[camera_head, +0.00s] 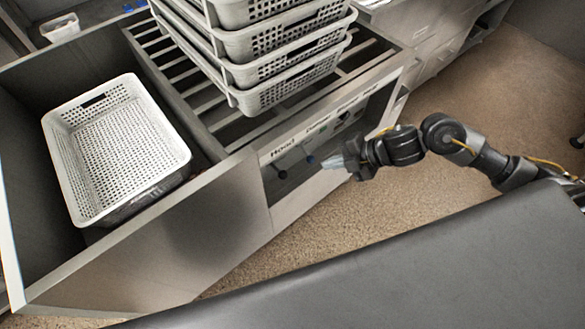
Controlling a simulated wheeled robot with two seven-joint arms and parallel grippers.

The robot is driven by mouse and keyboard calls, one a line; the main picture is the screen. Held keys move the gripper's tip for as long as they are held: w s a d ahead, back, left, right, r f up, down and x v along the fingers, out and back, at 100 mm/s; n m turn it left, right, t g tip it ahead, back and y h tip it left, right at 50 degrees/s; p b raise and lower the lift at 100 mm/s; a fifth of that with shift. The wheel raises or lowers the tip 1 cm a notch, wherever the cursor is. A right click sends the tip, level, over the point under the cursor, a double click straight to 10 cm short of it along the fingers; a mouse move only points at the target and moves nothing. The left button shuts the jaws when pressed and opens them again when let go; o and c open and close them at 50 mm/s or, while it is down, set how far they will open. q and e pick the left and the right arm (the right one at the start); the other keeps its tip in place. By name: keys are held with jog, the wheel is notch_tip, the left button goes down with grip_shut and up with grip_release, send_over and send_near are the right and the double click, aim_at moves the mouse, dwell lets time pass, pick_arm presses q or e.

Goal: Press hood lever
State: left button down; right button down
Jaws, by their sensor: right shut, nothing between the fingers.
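The front panel (292,158) carries the word "Hood" at its left end, with more labels to the right that are too small to read surely. Below "Hood" is a dark lever (281,174), and a blue-tipped lever (310,159) stands to its right. My right gripper (330,163) comes in from the right, shut and empty, pointing left at the panel. Its tips are close to the blue-tipped lever and to the right of the lever under "Hood". I cannot tell whether they touch anything. My left gripper is not in view.
A stack of several white perforated baskets (285,72) stands on a slatted rack (170,62) behind the panel. Another white basket (168,172) sits in the grey bin at left.

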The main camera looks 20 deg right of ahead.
aim_at(286, 174)
jog(key=x, duration=1.3)
jog(key=shift+w+a+f, duration=0.15)
jog(key=shift+a+f, duration=0.2)
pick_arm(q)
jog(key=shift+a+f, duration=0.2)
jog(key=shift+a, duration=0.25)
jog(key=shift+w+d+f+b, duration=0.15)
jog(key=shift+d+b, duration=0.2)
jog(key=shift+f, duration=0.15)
pick_arm(e)
jog(key=shift+f, duration=0.1)
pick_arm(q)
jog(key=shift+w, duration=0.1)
